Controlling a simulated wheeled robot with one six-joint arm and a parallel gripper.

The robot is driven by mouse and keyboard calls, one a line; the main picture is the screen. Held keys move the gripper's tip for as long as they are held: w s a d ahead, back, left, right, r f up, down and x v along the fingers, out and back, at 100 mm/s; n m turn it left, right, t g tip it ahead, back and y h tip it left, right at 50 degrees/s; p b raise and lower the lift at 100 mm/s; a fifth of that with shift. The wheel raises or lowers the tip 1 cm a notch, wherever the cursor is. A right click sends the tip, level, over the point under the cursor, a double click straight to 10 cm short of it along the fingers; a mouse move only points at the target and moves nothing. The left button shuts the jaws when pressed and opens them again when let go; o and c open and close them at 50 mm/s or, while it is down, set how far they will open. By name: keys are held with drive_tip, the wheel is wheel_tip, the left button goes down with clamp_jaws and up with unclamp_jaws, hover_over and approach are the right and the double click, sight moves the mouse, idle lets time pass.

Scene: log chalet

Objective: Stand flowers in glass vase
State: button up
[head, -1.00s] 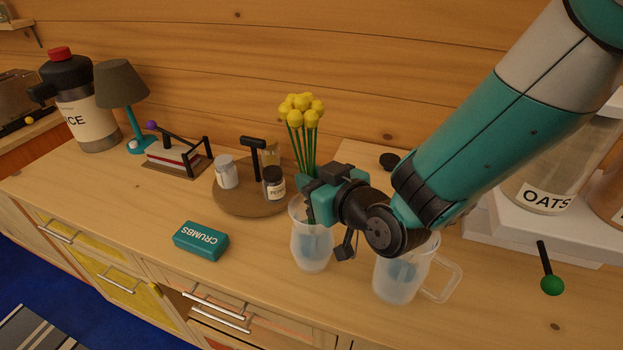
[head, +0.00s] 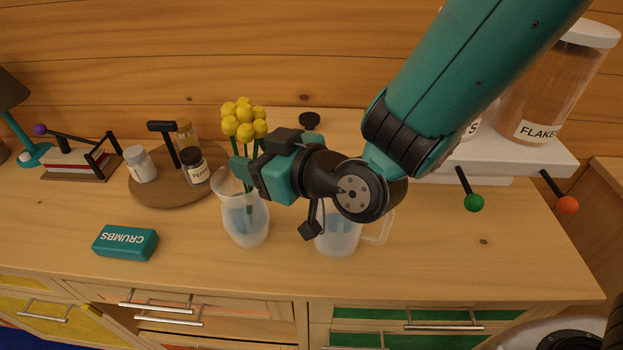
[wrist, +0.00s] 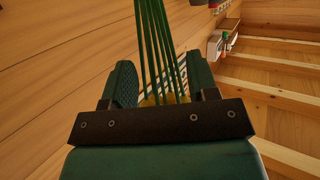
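The glass vase (head: 246,226) stands upright on the counter, clear with bluish water inside. The bunch of yellow flowers (head: 243,118) stands upright with its green stems reaching down into the vase. My gripper (head: 243,172) is at the vase's rim, coming in from the right, with its fingers on either side of the stems. In the wrist view the green stems (wrist: 160,50) run between the two spread fingers, with narrow gaps showing beside them. The stem ends are blurred by the vase.
A clear jug (head: 338,236) with a handle stands just right of the vase, below my wrist. A round wooden board (head: 165,193) with jars is at left. A teal CRUMBS box (head: 125,243) lies front left.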

drive_tip(key=b+v, duration=1)
drive_tip(key=b, duration=0.4)
drive_tip(key=shift+s+d, duration=0.2)
drive_tip(key=shift+d, duration=0.05)
